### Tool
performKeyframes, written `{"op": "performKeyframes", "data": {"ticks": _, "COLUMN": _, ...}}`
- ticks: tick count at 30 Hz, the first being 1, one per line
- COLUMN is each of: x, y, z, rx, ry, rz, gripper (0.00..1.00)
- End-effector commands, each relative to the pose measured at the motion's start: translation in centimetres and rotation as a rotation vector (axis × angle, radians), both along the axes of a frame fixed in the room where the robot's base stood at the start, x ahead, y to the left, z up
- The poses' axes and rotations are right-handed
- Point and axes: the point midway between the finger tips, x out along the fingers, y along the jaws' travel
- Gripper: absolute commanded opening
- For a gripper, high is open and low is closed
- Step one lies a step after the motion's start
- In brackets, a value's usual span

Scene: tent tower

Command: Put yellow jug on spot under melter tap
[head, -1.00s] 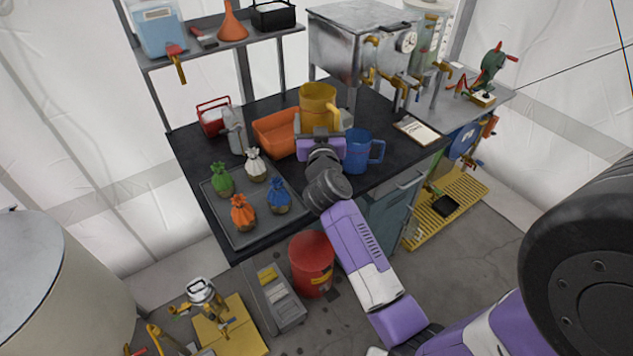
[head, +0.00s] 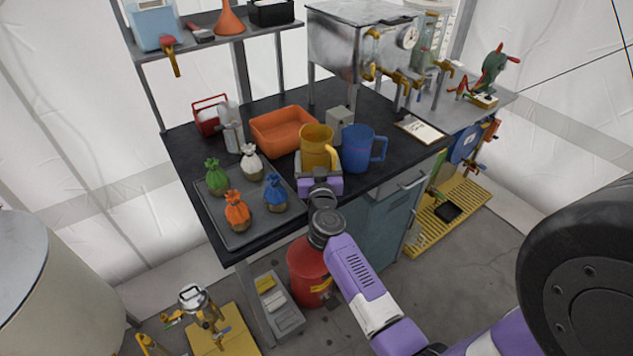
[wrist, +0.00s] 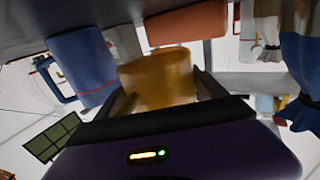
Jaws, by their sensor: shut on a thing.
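The yellow jug (head: 316,147) is held upright by my gripper (head: 319,174) near the front of the black table, just left of the blue jug. I cannot tell whether its base touches the table. In the wrist view the yellow jug (wrist: 157,80) sits between the two fingers of my gripper (wrist: 165,95), slightly blurred. The melter (head: 362,45) is the metal tank on legs at the back right of the table, with brass taps (head: 372,72) on its front. The spot under the tap cannot be made out.
The blue jug (head: 358,149) stands close to the right. An orange tray (head: 282,131) and a grey block (head: 340,123) lie behind. A dark tray (head: 246,224) with several tied bags is to the left. A clipboard (head: 422,130) lies at the right.

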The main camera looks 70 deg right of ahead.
Motion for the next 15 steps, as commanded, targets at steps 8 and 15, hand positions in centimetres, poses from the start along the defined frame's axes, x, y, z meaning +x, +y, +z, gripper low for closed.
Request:
{"op": "performKeyframes", "data": {"ticks": 8, "x": 0.0, "y": 0.0, "z": -2.5, "rx": 0.000, "ry": 0.001, "rz": -0.001, "gripper": 0.37}}
{"op": "performKeyframes", "data": {"ticks": 15, "x": 0.0, "y": 0.0, "z": -5.2, "rx": -0.001, "ry": 0.000, "rz": -0.001, "gripper": 0.37}}
